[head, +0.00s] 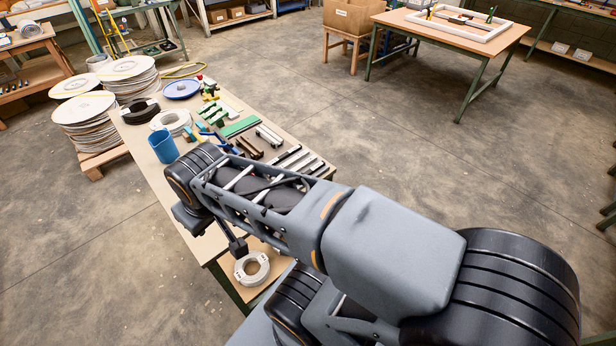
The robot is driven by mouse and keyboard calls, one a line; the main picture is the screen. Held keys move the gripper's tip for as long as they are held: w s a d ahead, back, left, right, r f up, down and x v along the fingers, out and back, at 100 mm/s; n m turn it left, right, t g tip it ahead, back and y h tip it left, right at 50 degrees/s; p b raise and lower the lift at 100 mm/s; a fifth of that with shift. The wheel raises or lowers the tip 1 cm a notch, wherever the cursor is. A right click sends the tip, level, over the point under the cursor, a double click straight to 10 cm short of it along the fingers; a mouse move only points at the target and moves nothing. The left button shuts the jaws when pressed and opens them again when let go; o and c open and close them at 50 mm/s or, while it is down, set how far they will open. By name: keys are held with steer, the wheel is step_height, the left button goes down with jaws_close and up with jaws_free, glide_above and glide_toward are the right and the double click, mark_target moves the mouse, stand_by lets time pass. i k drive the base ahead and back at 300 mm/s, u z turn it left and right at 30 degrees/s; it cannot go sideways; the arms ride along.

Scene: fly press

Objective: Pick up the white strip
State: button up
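Several pale strips lie among the parts on the long workbench (142,156) in the head view. A whitish strip (269,135) lies right of a green block, and a cream strip (231,104) lies farther back. I cannot tell which is the white strip of the task. My arm reaches from the lower right across the bench's near part. The end of my arm, with my gripper (236,246), is low at the bench's near end, apart from both strips. Its fingers are mostly hidden, and I see nothing held.
Close by on the bench are a blue cup (164,146), a green block (240,126), dark bars (249,148) and a white ring (252,268). Stacked discs (86,120) stand left of the bench. Open floor lies to the right, before another table (447,33).

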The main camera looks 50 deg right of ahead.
mark_target(304, 164)
steer(key=k, duration=0.25)
steer(key=z, duration=1.4)
steer(key=i, duration=0.5)
steer(key=u, duration=0.05)
